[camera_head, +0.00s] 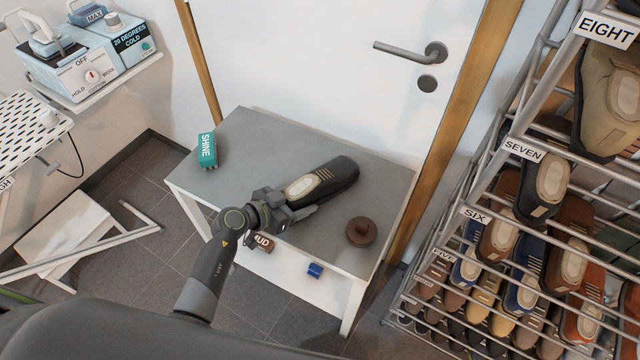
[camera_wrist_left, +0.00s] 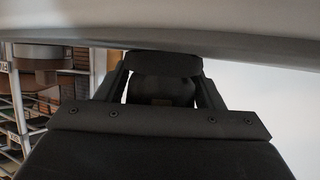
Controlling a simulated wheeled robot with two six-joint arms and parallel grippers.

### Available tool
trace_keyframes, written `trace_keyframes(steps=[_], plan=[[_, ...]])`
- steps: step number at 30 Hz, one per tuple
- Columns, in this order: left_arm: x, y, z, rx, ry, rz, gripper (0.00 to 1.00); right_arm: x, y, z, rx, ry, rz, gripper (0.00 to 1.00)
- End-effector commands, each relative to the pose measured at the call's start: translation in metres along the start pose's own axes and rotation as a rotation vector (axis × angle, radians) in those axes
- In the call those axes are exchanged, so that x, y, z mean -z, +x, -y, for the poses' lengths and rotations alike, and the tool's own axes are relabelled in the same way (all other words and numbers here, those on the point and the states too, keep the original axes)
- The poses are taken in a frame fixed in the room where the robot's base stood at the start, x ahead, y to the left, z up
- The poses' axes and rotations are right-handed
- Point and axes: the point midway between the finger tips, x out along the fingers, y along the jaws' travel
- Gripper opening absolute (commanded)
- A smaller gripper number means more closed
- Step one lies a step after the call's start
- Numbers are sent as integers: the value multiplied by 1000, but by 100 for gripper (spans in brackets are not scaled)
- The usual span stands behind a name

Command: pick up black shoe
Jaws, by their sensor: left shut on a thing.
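The black shoe (camera_head: 337,175) has a pale tongue and lies on or just above the grey table (camera_head: 245,135); I cannot tell which. Its toe points to the upper right. My left gripper (camera_head: 292,203) is shut on the heel end of the shoe, which its fingers partly hide. In the left wrist view, the dark fingers close around a dark shape (camera_wrist_left: 160,92), which seems to be part of the shoe. My right gripper is not in view.
A teal SHINE box (camera_head: 207,150) stands at the table's back left. A round brown tin (camera_head: 361,231) sits at its right front. A MUD item (camera_head: 263,243) and a blue block (camera_head: 315,270) are near the front edge. A labelled shoe rack (camera_head: 522,150) stands to the right, a door behind.

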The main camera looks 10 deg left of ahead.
Motion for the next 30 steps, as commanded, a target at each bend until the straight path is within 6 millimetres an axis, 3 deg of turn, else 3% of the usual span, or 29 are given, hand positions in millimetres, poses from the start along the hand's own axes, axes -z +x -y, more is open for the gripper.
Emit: trace_keyframes(steps=[3, 11, 24, 30], plan=[[1, 0, 0, 1, 1, -2, 29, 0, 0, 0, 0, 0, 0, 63], [6, -2, 0, 1, 1, -3, 29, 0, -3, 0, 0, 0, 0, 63], [79, -32, -1, 0, 3, -5, 29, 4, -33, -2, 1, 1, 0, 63], [94, -38, -1, -1, 2, -3, 29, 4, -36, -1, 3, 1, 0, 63]])
